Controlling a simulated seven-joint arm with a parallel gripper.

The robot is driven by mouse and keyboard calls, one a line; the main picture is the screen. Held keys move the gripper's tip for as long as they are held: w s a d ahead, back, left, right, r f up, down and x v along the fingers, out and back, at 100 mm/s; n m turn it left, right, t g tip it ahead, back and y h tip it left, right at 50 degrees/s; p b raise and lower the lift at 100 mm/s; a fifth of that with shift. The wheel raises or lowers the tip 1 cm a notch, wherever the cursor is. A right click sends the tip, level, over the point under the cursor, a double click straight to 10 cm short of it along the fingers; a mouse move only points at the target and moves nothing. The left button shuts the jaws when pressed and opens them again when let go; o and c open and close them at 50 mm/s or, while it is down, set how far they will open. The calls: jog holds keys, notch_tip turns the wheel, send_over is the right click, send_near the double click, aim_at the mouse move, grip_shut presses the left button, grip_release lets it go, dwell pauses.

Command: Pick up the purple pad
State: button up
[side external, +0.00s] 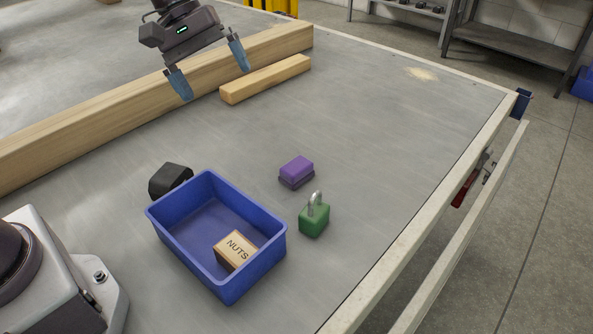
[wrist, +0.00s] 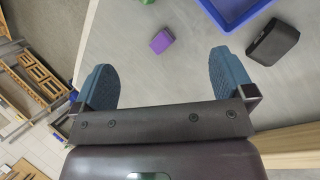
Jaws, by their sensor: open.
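The purple pad (side external: 297,171) is a small two-tone block lying on the grey table, right of the blue bin in the side view. It also shows in the wrist view (wrist: 162,41), above and between the two fingers. My gripper (side external: 210,76) is open and empty, with blue fingers spread wide. It is above the long wooden beam, up and left of the pad in the side view and well apart from it. The wrist view shows the open gripper (wrist: 165,82) with nothing between its fingers.
A blue bin (side external: 165,232) holds a box marked NUTS (side external: 236,250). A green padlock (side external: 314,219) stands close to the pad, and a black block (side external: 170,180) is behind the bin. A long beam (side external: 90,141) and a short wooden bar (side external: 266,80) lie beyond. The table right of the pad is clear.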

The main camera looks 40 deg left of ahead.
jog(key=w+a+f+n+h, duration=0.3)
jog(key=w+f+n, duration=0.2)
jog(key=w+f, duration=0.3)
jog(key=n+t+h, duration=0.3)
jog(key=n+h, duration=0.1)
jog(key=n, duration=0.3)
send_near(295, 164)
jog(key=v, duration=0.2)
jog(key=shift+s+a+r, duration=0.15)
jog(key=shift+a+r, duration=0.05)
jog(key=shift+r, duration=0.1)
jog(key=shift+f, duration=0.4)
jog(key=shift+n, duration=0.3)
jog(key=x, duration=0.7)
jog(key=shift+w+d+f, duration=0.2)
jog(key=shift+w+d, duration=0.05)
jog(key=x, duration=0.5)
jog(key=shift+d+r, duration=0.15)
jog(key=c, duration=0.7)
